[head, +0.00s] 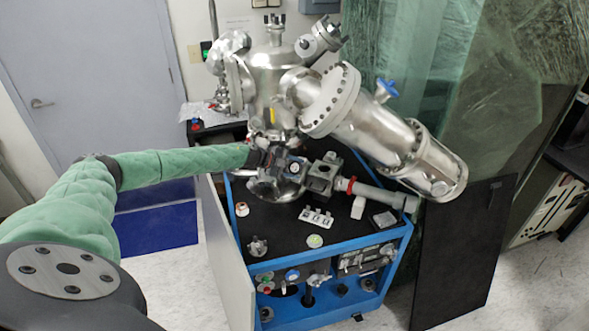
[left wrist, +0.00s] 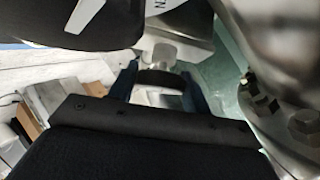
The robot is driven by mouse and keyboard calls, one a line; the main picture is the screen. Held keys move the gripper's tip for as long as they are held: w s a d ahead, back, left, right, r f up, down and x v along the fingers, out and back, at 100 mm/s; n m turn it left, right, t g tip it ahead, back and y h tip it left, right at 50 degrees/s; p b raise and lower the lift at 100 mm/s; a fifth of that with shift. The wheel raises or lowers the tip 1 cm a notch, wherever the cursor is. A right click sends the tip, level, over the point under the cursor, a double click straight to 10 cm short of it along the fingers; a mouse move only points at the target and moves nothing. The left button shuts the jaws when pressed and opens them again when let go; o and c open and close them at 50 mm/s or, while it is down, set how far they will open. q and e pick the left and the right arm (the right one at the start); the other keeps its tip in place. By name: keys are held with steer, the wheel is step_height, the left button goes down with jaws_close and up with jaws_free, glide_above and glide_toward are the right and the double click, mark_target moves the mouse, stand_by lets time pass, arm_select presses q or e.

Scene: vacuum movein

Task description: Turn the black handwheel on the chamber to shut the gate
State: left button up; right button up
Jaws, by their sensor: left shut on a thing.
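The steel chamber (head: 275,85) stands on a blue-framed cart in the head view. My left gripper (head: 284,170) reaches in from the left, at the lower part of the chamber. In the left wrist view its two dark blue fingers (left wrist: 160,88) stand on either side of a black rounded part, which looks like the handwheel (left wrist: 160,77). The gripper is shut on it. A pale metal stem shows just beyond the wheel. In the head view I cannot make out the handwheel apart from the gripper and the fittings around it. My right gripper is not in view.
The cart's black top (head: 270,225) carries small fittings and a horizontal tube (head: 375,192) right of the gripper. A large steel cylinder (head: 375,125) slants out to the right. A dark panel (head: 465,255) leans at the cart's right. Bolted steel flanges crowd the wrist view's right side.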

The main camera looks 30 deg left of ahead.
arm_select(q)
steer(key=o, duration=0.9)
steer(key=shift+d, duration=0.1)
steer(key=shift+o, duration=0.3)
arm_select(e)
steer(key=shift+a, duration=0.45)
